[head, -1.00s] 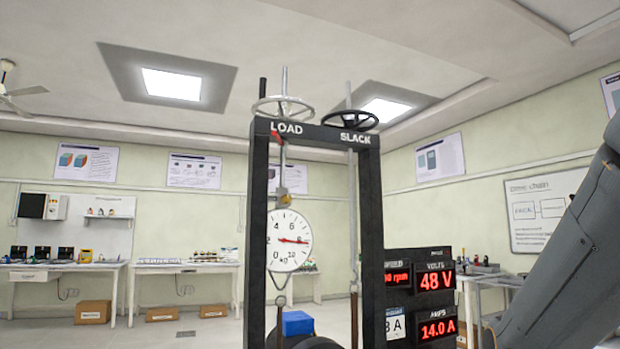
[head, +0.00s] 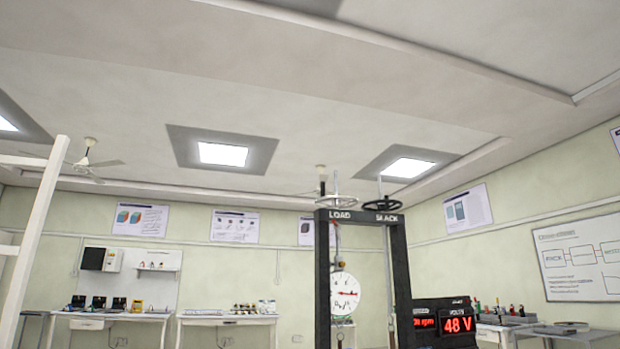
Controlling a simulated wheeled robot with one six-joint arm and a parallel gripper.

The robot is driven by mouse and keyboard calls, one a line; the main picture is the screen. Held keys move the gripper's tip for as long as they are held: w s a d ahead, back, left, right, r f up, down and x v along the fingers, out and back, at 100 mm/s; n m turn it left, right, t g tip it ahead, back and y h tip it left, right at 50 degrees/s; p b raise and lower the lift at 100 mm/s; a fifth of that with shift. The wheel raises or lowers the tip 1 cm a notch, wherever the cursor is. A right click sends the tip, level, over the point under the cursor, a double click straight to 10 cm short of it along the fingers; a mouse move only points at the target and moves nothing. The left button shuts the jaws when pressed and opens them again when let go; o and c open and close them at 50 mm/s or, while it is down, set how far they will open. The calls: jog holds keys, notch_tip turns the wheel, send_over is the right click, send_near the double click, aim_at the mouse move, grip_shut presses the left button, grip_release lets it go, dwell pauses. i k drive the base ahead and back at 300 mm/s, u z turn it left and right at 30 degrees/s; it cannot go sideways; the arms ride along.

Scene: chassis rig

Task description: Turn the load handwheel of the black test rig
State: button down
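The black test rig (head: 400,285) stands right of centre in the head view, its lower part cut off by the bottom edge. On its top beam, the load handwheel (head: 336,201) is a pale metal wheel above the word LOAD. The slack handwheel (head: 382,205) is black and sits to its right above the word SLACK. A round white dial (head: 345,292) with a red pointer hangs inside the frame under the load side. My gripper and arm are not in view.
Red displays (head: 458,325) beside the rig read 48 V. Side tables with equipment line the back wall, including a white one (head: 228,319). A pale upright frame (head: 32,245) stands at the far left. A cluttered table (head: 530,333) stands at the right.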

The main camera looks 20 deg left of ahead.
aim_at(335, 203)
jog(key=z, duration=0.65)
jog(key=i, duration=1.1)
jog(key=u, duration=0.45)
jog(key=i, duration=0.6)
jog(key=u, duration=0.6)
